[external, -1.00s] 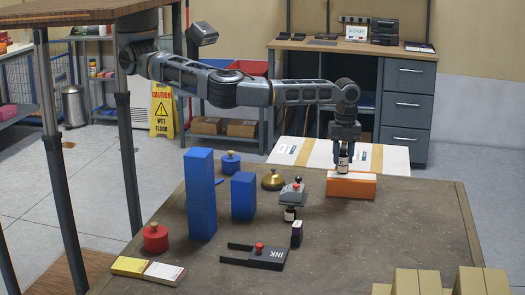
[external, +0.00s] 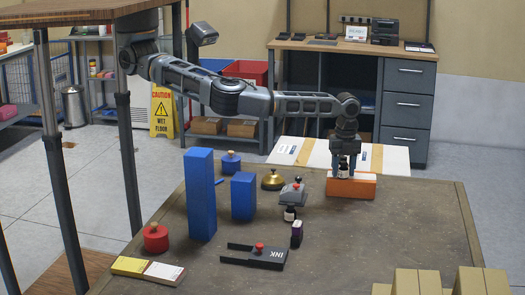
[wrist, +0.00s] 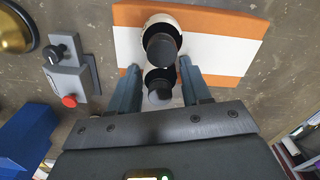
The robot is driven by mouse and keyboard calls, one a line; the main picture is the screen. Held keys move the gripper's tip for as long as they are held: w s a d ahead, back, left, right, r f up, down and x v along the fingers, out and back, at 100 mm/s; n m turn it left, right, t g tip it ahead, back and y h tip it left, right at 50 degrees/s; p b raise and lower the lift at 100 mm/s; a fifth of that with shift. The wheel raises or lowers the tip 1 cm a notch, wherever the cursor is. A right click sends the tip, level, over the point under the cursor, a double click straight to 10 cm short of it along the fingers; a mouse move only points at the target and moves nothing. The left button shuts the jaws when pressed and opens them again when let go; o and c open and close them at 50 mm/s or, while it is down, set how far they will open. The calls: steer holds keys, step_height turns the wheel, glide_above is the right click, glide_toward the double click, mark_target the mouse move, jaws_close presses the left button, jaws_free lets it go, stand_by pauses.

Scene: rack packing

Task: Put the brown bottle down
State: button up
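A dark-capped bottle with a pale label (external: 343,168), which I take as the brown bottle, is upright between the fingers of my gripper (external: 345,170), low over or in the rack. In the wrist view its black cap (wrist: 159,94) lies between my fingers (wrist: 160,68), which look shut on it. A second black-capped bottle (wrist: 162,48) stands in the rack (wrist: 225,22) just beyond. The held bottle's base and exact seating are hidden.
Tall blue blocks (external: 201,195) stand further left.

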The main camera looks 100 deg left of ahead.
mark_target(344, 162)
steer(key=shift+o, duration=1.1)
step_height(344, 162, up, 12)
steer(key=shift+r, duration=0.2)
